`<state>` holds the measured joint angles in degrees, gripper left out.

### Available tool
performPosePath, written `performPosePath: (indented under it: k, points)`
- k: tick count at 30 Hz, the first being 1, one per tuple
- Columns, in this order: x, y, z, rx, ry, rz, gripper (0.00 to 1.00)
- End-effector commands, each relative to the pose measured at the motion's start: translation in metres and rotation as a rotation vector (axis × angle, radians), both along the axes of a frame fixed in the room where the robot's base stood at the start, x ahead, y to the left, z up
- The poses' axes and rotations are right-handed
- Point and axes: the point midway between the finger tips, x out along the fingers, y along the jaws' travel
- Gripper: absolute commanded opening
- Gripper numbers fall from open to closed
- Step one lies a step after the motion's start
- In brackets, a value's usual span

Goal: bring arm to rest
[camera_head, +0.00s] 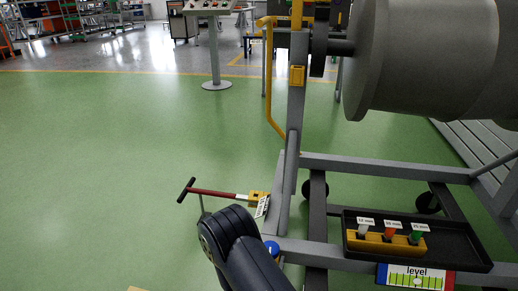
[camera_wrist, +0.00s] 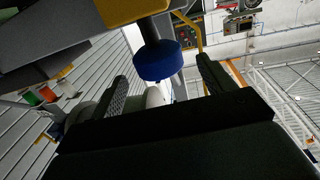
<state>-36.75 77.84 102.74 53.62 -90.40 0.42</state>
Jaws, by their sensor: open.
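My gripper (camera_wrist: 162,70) shows in the wrist view with its two dark fingers spread apart and nothing held between them. A blue round knob (camera_wrist: 160,62) on a grey stem appears beyond and between the fingertips; whether they touch it cannot be told. My dark arm (camera_head: 240,250) rises from the bottom of the head view, bent at a rounded joint. My gripper is hidden in that view. A blue knob (camera_head: 271,247) shows right beside the arm, on the grey stand (camera_head: 293,180).
The stand carries a big grey cylinder (camera_head: 425,60). A black tray (camera_head: 455,242) holds a yellow block (camera_head: 375,243) with several coloured-topped pieces; a level card (camera_head: 415,277) hangs at its front. A red-shafted T-handle tool (camera_head: 212,192) reaches left from the stand. Green floor at left is clear.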

Motion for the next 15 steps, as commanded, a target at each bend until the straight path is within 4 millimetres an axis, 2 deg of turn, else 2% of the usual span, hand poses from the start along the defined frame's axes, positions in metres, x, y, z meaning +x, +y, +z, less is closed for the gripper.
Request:
performPosePath:
  k: [9,15]
  points:
    - [0.061,-0.02,-0.002,0.002,-0.005,-0.005,0.77]
    - [0.06,-0.019,0.002,-0.003,0.002,0.096,0.77]
